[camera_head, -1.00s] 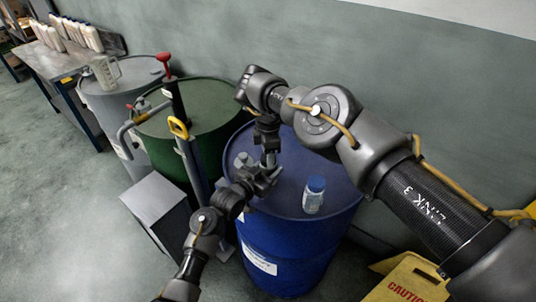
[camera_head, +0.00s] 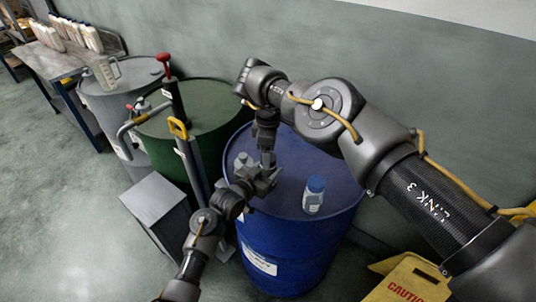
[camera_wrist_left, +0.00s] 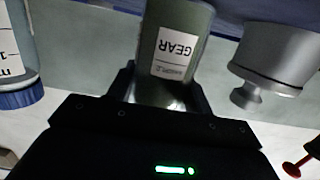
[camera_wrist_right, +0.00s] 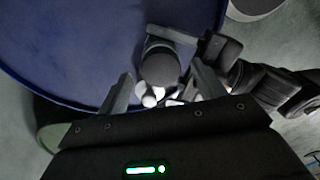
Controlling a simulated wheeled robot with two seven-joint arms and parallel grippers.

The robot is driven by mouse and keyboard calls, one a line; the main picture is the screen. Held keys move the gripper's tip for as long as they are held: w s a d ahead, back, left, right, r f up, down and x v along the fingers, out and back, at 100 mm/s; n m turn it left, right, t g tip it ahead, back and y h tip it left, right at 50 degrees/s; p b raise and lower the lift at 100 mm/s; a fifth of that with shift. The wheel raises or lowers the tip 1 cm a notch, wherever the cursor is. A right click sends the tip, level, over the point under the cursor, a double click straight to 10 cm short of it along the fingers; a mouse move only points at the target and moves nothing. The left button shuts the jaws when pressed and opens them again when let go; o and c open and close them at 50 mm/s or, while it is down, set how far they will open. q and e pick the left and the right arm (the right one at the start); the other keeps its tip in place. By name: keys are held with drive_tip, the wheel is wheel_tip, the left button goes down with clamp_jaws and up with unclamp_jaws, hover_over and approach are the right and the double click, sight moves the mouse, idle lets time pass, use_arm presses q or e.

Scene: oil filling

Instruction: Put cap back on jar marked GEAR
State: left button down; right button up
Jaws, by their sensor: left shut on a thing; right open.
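The jar marked GEAR (camera_wrist_left: 176,43) is green with a white label, shown upside down in the left wrist view. My left gripper (camera_head: 264,180) is shut on it above the blue drum; the jar is mostly hidden in the head view. My right gripper (camera_wrist_right: 163,84) is open, pointing down over the jar. A dark grey round top (camera_wrist_right: 160,66), which looks like the cap, lies between its fingers, apart from both. I cannot tell whether this top is seated on the jar. My left gripper also shows at the right of the right wrist view (camera_wrist_right: 207,50).
A blue-capped jar (camera_head: 314,196) stands on the blue drum (camera_head: 285,243), right of the grippers. A grey fitting (camera_head: 243,161) stands on the drum at left. A green drum (camera_head: 208,100) with a pump is behind. A yellow caution sign (camera_head: 408,284) is at lower right.

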wheel_tip(320, 180, up, 10)
drive_tip(key=shift+r, duration=0.2)
use_arm(q)
drive_tip(key=c, duration=0.5)
unclamp_jaws()
drive_tip(key=shift+s+a, duration=0.35)
drive_tip(key=shift+s, duration=0.1)
drive_tip(key=b+v, duration=0.1)
drive_tip(key=v, duration=0.8)
drive_tip(key=shift+s+a+r+b, duration=0.15)
drive_tip(key=shift+s+a+b, duration=0.05)
drive_tip(key=shift+s+b, duration=0.1)
use_arm(e)
drive_tip(key=shift+f, duration=0.8)
